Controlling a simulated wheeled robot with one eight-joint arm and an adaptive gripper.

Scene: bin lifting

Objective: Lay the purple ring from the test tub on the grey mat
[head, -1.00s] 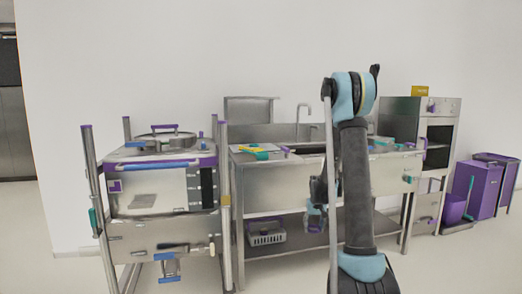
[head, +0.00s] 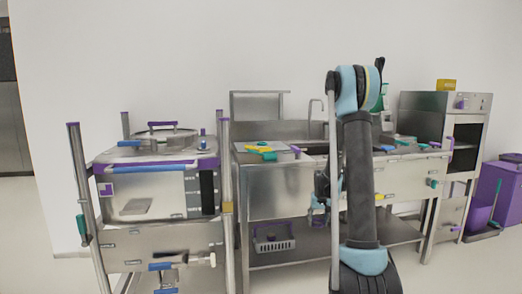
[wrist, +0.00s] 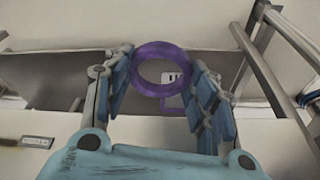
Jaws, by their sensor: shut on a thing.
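The purple ring (wrist: 150,47) is between the fingers of my gripper (wrist: 160,62) in the wrist view. The fingers are shut on it from both sides, and its open middle faces the camera. In the head view my gripper (head: 320,200) hangs beside the dark arm link, partly hidden by it, and the ring cannot be made out clearly there. I cannot pick out the test tub or the grey mat with certainty in either view.
A steel cart (head: 150,205) with a lidded pot stands at left. A steel sink bench (head: 270,190) stands behind my arm, with a basket (head: 275,244) on its lower shelf. An oven unit (head: 465,150) and purple bins (head: 500,190) are at right.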

